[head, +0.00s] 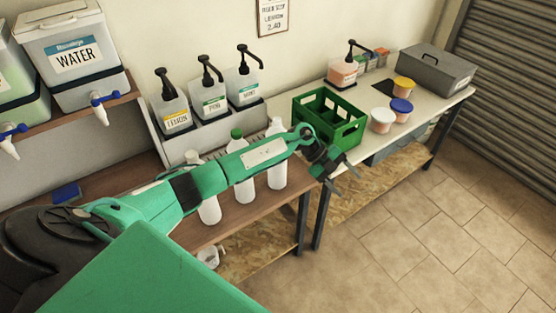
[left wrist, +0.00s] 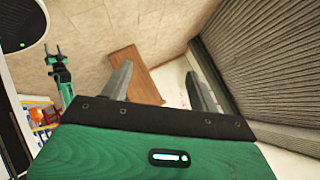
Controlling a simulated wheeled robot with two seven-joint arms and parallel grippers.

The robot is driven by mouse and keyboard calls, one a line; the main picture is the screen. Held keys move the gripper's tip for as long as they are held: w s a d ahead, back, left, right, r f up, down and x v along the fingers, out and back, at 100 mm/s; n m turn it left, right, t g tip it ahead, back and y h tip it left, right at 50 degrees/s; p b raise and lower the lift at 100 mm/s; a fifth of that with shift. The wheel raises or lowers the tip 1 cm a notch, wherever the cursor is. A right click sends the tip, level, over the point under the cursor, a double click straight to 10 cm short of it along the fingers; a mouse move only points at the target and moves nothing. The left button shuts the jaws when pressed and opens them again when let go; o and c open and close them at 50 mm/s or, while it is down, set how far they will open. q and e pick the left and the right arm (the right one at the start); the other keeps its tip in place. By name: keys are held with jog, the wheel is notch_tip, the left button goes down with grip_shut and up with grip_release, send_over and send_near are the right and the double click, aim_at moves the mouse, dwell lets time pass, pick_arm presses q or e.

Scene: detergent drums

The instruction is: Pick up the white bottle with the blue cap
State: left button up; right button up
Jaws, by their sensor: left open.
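A small green and black gripper, my right one (left wrist: 55,58), shows at left there.
Pump bottles (head: 210,95) stand in a grey rack behind the white bottles. A green crate (head: 330,118) is on the pale table just behind my left gripper. Tubs (head: 383,120) and a grey box (head: 435,70) are further right. The tiled floor (head: 420,230) is clear.

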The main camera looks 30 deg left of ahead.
pick_arm(q)
jog(key=w+a+r+y, duration=0.1)
jog(key=a+r+y, duration=0.6)
jog(key=a+r, duration=0.3)
jog(key=n+y, duration=0.2)
jog(key=y, duration=0.6)
send_near(277, 121)
jog(key=f, duration=0.1)
jog(key=f+p, duration=0.1)
jog(key=a+f+p, duration=0.1)
jog(key=shift+s+f+t, duration=0.3)
jog(key=shift+s+t, duration=0.05)
jog(key=shift+t, duration=0.05)
jog(key=shift+a+f+p, duration=0.15)
jog(key=shift+f+p, duration=0.15)
jog(key=shift+p, duration=0.3)
jog(key=p+x, duration=0.2)
jog(key=x, duration=0.2)
jog(key=shift+a, duration=0.15)
jog(key=shift+f, duration=0.3)
grip_shut()
